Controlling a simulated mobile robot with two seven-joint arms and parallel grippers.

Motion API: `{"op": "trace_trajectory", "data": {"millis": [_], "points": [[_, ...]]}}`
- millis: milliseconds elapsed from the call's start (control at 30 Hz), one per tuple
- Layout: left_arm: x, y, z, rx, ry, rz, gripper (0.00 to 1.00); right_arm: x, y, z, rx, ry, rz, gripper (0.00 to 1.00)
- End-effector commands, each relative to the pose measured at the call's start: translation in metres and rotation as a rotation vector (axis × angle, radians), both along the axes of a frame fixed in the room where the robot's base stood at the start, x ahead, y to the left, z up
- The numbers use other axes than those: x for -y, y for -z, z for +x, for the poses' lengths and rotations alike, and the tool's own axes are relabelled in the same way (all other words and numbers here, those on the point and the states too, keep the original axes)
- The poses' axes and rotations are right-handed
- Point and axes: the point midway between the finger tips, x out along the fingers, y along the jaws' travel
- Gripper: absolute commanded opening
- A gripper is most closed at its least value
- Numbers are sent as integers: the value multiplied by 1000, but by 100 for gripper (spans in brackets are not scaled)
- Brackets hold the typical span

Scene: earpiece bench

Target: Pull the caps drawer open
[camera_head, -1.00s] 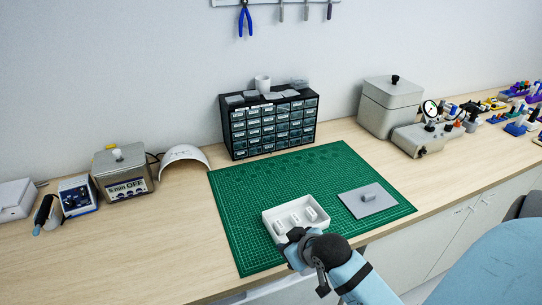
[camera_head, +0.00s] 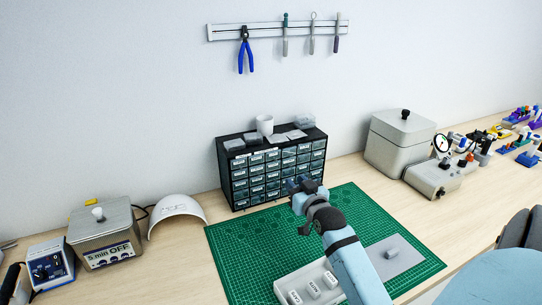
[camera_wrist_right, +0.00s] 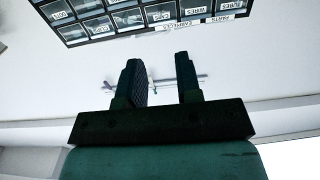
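The black drawer cabinet (camera_head: 225,178) stands at the back of the bench, with rows of small labelled drawers that look shut. My right gripper (camera_head: 303,183) is in front of the cabinet's lower right part and hides some drawer fronts. In the right wrist view its two fingers (camera_wrist_right: 161,80) are apart with nothing between them. My left gripper is not in view.
A green mat (camera_head: 235,255) lies before the cabinet, bearing a white tray (camera_head: 288,284) with small parts and a grey plate (camera_head: 405,263). A cup (camera_head: 265,124) and small trays sit on the cabinet. A grey lidded box (camera_head: 398,145) stands to its right, a white curved cover (camera_head: 176,208) to its left.

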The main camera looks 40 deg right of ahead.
Motion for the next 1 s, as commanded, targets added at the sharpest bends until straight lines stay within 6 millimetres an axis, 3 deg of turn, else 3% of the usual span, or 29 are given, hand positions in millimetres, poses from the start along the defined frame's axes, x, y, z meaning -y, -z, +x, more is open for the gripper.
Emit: {"op": "trace_trajectory", "data": {"millis": [167, 600, 800, 1000], "points": [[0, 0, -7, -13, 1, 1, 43, 6, -2, 20, 2, 0, -1, 32], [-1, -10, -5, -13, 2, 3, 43, 33, -2, 105, 2, 0, -1, 32], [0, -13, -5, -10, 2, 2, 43, 39, -1, 125, 1, -1, 0, 32], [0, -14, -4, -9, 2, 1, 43, 41, 0, 130, 1, -1, -1, 32]]}}
